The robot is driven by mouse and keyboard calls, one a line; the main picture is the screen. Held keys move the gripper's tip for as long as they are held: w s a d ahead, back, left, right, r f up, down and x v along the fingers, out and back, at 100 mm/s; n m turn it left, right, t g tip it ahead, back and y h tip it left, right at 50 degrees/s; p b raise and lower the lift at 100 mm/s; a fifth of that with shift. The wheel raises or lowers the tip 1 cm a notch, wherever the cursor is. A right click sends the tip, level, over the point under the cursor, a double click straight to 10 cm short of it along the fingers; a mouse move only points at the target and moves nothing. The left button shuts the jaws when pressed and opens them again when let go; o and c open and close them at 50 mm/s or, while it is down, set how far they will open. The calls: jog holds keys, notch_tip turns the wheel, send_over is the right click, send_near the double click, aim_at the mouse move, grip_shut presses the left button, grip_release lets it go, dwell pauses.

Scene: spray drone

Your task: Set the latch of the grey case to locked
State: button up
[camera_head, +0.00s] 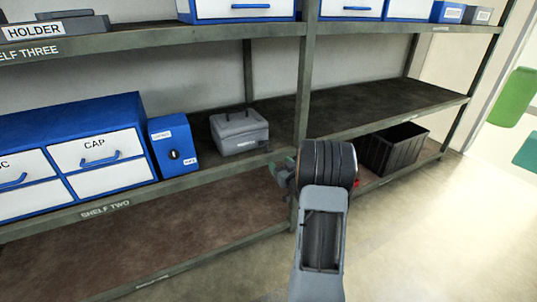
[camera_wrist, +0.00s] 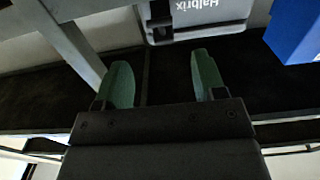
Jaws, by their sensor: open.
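The grey case (camera_head: 238,133) sits on shelf two, right of the small blue box, with its handle on top. In the wrist view the case (camera_wrist: 215,14) shows at the top edge, cut off, with the lettering "Halbrix". A dark fitting (camera_wrist: 160,24) on its front may be the latch; I cannot tell its setting. My gripper (camera_head: 284,172) is in front of the shelf edge, right of and below the case, apart from it. In the wrist view its two green fingers (camera_wrist: 162,70) are spread and empty, with the case beyond them.
A blue box with a black knob (camera_head: 174,154) stands left of the case, beside blue drawers (camera_head: 97,153) marked "CAP". A shelf upright (camera_head: 303,88) rises right of the case. A black crate (camera_head: 395,150) sits lower right. The floor at right is clear.

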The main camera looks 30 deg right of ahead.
aim_at(269, 152)
jog(key=w, duration=0.3)
jog(key=w+d+b, duration=0.1)
jog(key=w, duration=0.3)
jog(key=w+b, duration=0.1)
jog(key=w, duration=0.2)
jog(key=shift+w+d, duration=0.15)
jog(key=shift+c, duration=0.2)
grip_shut()
jog(key=shift+r, duration=0.1)
